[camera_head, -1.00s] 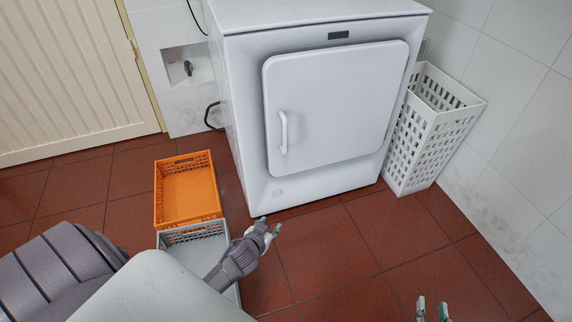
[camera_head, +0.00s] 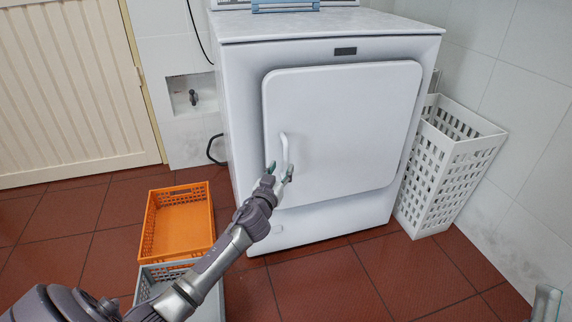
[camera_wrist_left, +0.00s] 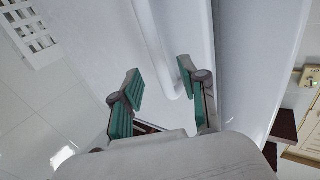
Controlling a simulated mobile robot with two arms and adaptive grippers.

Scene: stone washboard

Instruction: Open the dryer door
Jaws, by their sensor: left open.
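The white dryer (camera_head: 335,232) faces me, and its square door (camera_head: 350,130) looks closed. A vertical white handle (camera_head: 284,150) is on the door's left side. My left gripper (camera_head: 279,172) is open at the lower part of this handle. In the left wrist view, the handle (camera_wrist_left: 168,60) runs down between the lines of the two teal-padded fingers of the left gripper (camera_wrist_left: 160,92). I cannot tell whether a finger touches it. Part of my right gripper (camera_head: 546,303) shows at the bottom right edge, away from the dryer.
An orange crate (camera_head: 178,252) and a grey crate (camera_head: 150,270) stand on the floor left of the dryer. A tall white basket (camera_head: 436,205) stands against its right side. Red floor tiles (camera_head: 400,275) are clear in front. A blue item (camera_head: 285,5) lies on top.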

